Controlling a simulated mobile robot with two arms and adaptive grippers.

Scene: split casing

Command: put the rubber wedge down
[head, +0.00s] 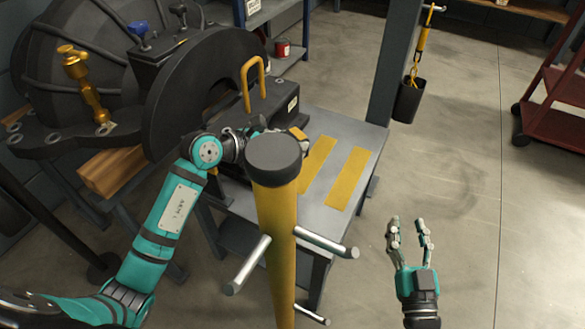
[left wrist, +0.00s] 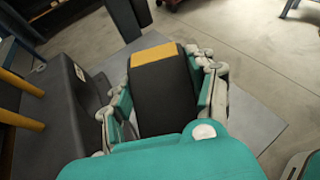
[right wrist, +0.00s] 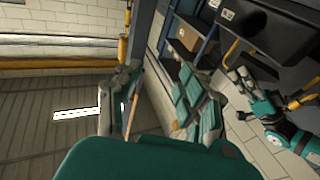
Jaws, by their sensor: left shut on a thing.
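The rubber wedge is a black block with a yellow end, and it shows best in the left wrist view (left wrist: 165,95). My left gripper (left wrist: 163,100) is shut on it, with a finger along each side. In the head view the left gripper (head: 262,128) is over the grey table, partly hidden by the yellow post. Only a small yellow part of the wedge (head: 298,133) shows there. I cannot tell whether the wedge touches the table. My right gripper (head: 411,238) is open and empty, out over the floor right of the table.
The grey table (head: 331,124) has two yellow strips (head: 348,178) on its top, with bare surface around them. The large dark casing (head: 200,80) stands to the left. The yellow post (head: 275,240) with metal pegs rises in front. A blue-grey column (head: 388,70) stands behind the table.

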